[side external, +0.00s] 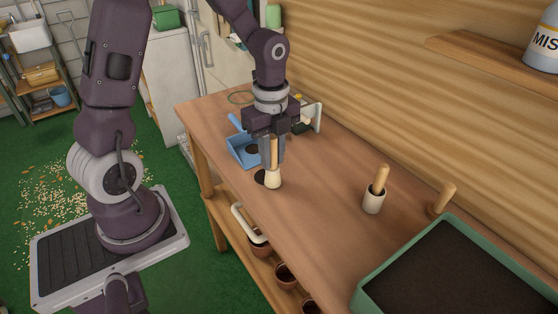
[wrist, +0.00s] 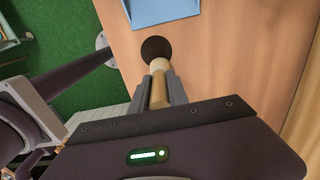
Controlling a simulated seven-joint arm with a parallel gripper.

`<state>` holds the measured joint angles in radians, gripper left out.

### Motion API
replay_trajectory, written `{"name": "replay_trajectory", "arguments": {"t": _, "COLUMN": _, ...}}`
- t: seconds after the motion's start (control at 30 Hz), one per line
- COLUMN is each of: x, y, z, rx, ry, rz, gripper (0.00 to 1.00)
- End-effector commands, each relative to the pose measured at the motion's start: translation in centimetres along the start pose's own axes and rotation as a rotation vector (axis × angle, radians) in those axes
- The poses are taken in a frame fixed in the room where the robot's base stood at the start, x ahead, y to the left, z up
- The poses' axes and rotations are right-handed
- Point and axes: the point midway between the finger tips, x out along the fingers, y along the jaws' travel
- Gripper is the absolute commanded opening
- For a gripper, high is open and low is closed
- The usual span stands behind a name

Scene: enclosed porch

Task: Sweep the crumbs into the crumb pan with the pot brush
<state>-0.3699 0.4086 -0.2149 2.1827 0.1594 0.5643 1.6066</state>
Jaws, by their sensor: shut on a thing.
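My gripper (side external: 271,160) is shut on the upright wooden handle of the pot brush (side external: 273,180), whose pale bristle end points down at the bench top. The brush also shows between my fingers (wrist: 158,90) in the wrist view. A dark round patch of crumbs (side external: 260,177) lies on the wood right beside the bristles; the wrist view shows it (wrist: 156,47) just beyond the brush tip. The blue crumb pan (side external: 236,145) lies farther along the bench, with some dark matter inside. The pan's near part shows at the top of the wrist view (wrist: 165,12), a short gap past the crumbs.
A pale pot (side external: 373,201) with a wooden handle stands right along the bench (side external: 325,195). A pale upright object (side external: 313,117) stands behind my gripper. The bench between brush and pot is clear.

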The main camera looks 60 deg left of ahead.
Motion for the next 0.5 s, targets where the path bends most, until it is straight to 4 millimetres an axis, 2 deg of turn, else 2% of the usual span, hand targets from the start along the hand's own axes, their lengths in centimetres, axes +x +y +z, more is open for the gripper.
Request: {"name": "replay_trajectory", "arguments": {"t": 0.5, "x": 0.0, "y": 0.0, "z": 4.8, "rx": -0.002, "ry": 0.000, "rz": 0.000, "gripper": 0.00}}
